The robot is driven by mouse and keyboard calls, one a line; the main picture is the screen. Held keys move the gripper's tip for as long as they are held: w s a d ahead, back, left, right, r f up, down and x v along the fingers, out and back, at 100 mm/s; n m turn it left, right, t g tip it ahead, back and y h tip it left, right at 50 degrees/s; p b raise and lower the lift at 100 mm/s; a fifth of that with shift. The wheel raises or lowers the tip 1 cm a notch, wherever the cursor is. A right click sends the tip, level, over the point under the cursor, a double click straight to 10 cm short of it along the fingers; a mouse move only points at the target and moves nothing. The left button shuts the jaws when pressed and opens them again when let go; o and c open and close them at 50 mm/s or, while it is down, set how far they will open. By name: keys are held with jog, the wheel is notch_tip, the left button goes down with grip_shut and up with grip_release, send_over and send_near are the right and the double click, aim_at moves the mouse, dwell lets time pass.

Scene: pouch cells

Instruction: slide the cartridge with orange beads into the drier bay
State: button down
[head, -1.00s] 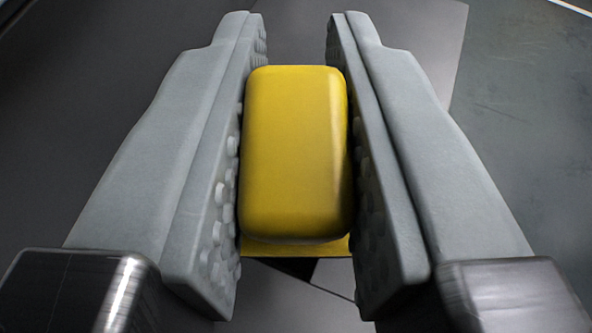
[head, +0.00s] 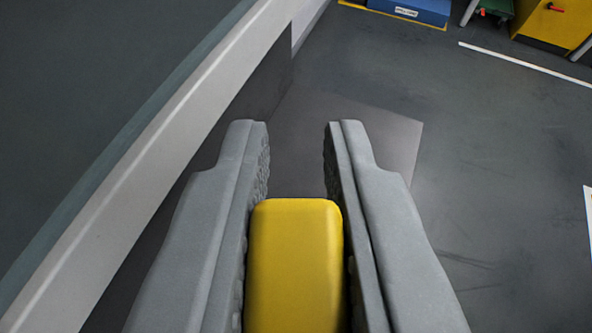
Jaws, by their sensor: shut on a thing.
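A yellow block-shaped thing with rounded edges (head: 294,265) is held between the two grey fingers of my gripper (head: 296,205). It fills the space between the fingers, and its lower part runs out of the bottom of the picture. I see only its plain yellow face, so I cannot tell whether it is part of the cartridge. No orange beads show. No drier bay can be made out in this view.
A pale rail or edge (head: 150,155) runs diagonally on the left, with a dark surface beyond it. Grey floor (head: 480,150) lies open on the right. A blue box (head: 412,10) and a yellow cabinet (head: 553,22) stand at the far top right.

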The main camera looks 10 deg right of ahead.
jog(key=shift+r, duration=0.45)
jog(key=shift+f, duration=0.15)
jog(key=shift+f, duration=4.85)
jog(key=c, duration=1.4)
grip_release()
jog(key=shift+o, duration=0.2)
jog(key=shift+s, duration=0.1)
jog(key=f+v, duration=0.1)
jog(key=v, duration=1.6)
jog(key=shift+s, duration=0.35)
